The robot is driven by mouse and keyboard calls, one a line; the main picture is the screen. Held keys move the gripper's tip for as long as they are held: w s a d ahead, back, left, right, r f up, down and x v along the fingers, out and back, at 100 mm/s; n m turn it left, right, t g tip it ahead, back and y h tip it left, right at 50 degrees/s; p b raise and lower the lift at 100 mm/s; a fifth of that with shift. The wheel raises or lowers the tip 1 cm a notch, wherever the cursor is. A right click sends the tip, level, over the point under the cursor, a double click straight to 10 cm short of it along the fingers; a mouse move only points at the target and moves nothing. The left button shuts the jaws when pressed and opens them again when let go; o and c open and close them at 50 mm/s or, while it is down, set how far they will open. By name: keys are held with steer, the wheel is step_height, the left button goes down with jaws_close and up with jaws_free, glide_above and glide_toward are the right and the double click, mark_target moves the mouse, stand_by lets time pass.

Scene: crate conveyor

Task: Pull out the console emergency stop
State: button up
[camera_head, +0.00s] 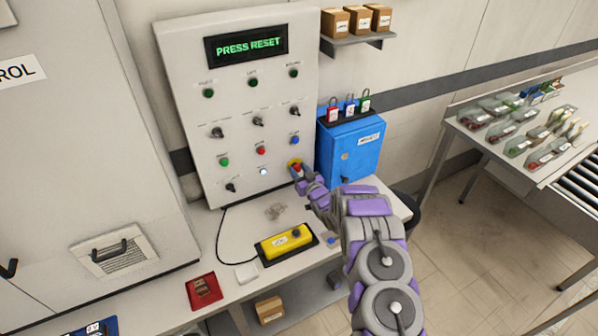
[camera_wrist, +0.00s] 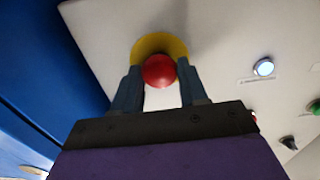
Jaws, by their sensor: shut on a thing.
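The console emergency stop (camera_head: 296,164) is a red mushroom button on a yellow base at the lower right of the console panel (camera_head: 240,150). In the wrist view the red button (camera_wrist: 159,71) sits between my two fingers, in front of its yellow base (camera_wrist: 160,45). My gripper (camera_wrist: 159,88) is shut on the red button, one finger on each side. In the head view my gripper (camera_head: 301,178) reaches the button from the lower right and hides part of it. The console display (camera_head: 245,46) reads "PRESS RESET".
A lit white button (camera_head: 263,171) is left of the stop; it also shows in the wrist view (camera_wrist: 263,67). A blue cabinet (camera_head: 350,150) with padlocks on top stands close at the right. A yellow control box (camera_head: 286,243) lies on the desk below.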

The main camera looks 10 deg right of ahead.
jaws_close()
steer(key=shift+s+d+p, duration=0.25)
steer(key=shift+s+p, duration=0.4)
steer(key=shift+s, duration=0.05)
steer(key=shift+f, duration=0.1)
steer(key=o, duration=1)
jaws_free()
steer(key=p+v, duration=0.3)
steer(key=v, duration=1.4)
steer(key=shift+s, duration=0.1)
